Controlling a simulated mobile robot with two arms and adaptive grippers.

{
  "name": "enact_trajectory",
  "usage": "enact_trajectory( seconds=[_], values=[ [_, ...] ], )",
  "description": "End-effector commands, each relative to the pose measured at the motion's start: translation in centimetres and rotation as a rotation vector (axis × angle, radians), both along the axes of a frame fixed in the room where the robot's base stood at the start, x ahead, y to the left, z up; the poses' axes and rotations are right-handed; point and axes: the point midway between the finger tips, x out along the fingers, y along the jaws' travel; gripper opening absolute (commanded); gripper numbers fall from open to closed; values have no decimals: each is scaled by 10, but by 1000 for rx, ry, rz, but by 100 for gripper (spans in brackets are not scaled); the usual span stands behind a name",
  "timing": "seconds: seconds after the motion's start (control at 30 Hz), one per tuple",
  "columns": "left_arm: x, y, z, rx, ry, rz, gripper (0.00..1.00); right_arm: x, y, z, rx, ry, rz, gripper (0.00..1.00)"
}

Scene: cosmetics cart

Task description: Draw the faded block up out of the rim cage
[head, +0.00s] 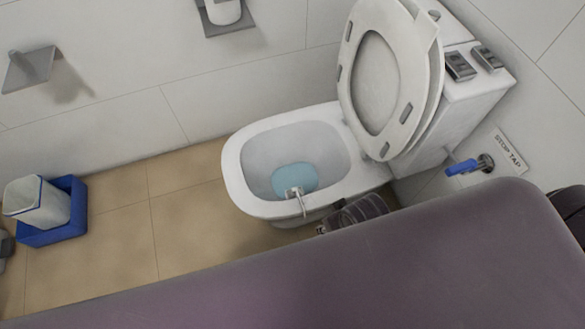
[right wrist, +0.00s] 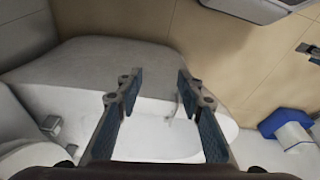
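A small white rim cage (head: 294,191) hangs inside the near rim of the toilet bowl (head: 240,180), above a pool of blue water. Its thin hanger (head: 302,205) hooks over the rim. I cannot make out the faded block in the cage; it is too small or hidden at this angle. My right gripper (right wrist: 155,85) is open and empty in the right wrist view, with pale toilet surfaces behind its fingers. In the head view a dark part of my right arm (head: 358,210) shows beside the bowl, right of the cage. My left gripper is not in view.
The raised toilet seat (head: 426,85) leans against the cistern (head: 470,95). A blue-handled stop tap (head: 462,167) projects from the wall at right. A blue holder (head: 48,238) with a white bin (head: 30,202) stands at left. Tan floor (head: 150,220) between is clear.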

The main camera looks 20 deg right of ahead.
Motion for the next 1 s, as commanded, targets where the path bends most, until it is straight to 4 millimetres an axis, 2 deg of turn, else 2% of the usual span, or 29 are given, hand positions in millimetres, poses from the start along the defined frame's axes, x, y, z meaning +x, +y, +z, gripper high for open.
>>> enact_trajectory(
  seconds=[0.1,0.2,0.37,0.6,0.77,1.0],
  values=[
    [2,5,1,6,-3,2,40,14,19,39,41,-23,12,35],
    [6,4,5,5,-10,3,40,27,46,61,92,-20,35,35],
    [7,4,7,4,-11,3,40,44,80,68,147,10,66,35],
    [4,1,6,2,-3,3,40,75,117,57,166,99,93,35],
    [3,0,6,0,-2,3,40,104,112,39,109,180,50,35],
    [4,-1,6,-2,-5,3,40,144,71,25,1,251,-88,35]
  ],
)
